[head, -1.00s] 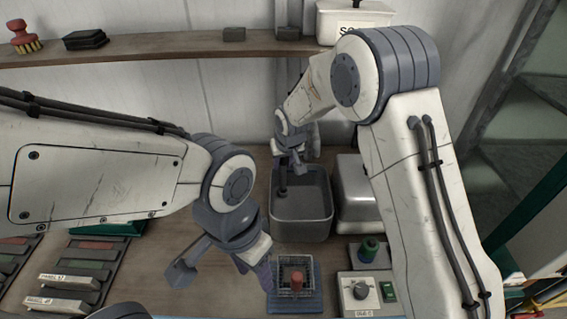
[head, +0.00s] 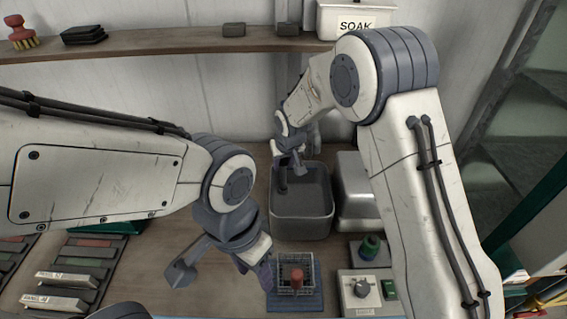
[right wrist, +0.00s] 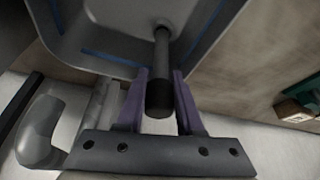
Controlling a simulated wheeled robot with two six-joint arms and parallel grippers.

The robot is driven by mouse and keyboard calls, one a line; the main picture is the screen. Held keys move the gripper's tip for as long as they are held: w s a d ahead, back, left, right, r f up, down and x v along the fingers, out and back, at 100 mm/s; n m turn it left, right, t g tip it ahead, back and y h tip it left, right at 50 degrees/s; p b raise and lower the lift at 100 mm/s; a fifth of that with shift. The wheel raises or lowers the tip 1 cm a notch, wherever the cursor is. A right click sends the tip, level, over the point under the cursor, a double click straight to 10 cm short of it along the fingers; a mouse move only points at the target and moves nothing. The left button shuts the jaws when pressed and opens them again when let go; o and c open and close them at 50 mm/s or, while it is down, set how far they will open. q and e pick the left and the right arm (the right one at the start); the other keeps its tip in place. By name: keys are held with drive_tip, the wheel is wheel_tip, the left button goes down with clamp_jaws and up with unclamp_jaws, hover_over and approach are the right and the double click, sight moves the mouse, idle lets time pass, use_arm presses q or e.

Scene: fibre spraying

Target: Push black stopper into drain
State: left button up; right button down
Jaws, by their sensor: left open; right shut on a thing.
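A grey rectangular sink tub (head: 302,228) stands on the bench near the middle of the head view. My right gripper (head: 289,163) is over its back left part, and a dark stopper (head: 283,186) shows below it inside the tub. In the right wrist view the purple fingers of the right gripper (right wrist: 160,95) are on either side of the stopper (right wrist: 159,98), a black-ended cylinder with a grey stem. My left gripper (head: 222,266) is open and empty above the bench, left of the wire basket.
A wire basket (head: 311,270) holding a red piece stands in front of the tub. A knob-and-switch box (head: 366,288) and a green-topped spool (head: 370,247) are at its right. A shelf (head: 150,50) runs behind. Labelled trays lie at lower left; bare bench separates them from the basket.

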drive_tip(key=shift+f+b, duration=0.55)
drive_tip(key=shift+f, duration=0.25)
drive_tip(key=shift+c, duration=2.3)
unclamp_jaws()
drive_tip(key=shift+r, duration=0.1)
drive_tip(key=shift+a, duration=0.15)
drive_tip(key=shift+r, duration=0.25)
drive_tip(key=b+v, duration=0.2)
drive_tip(key=v, duration=0.8)
drive_tip(key=shift+d, duration=0.25)
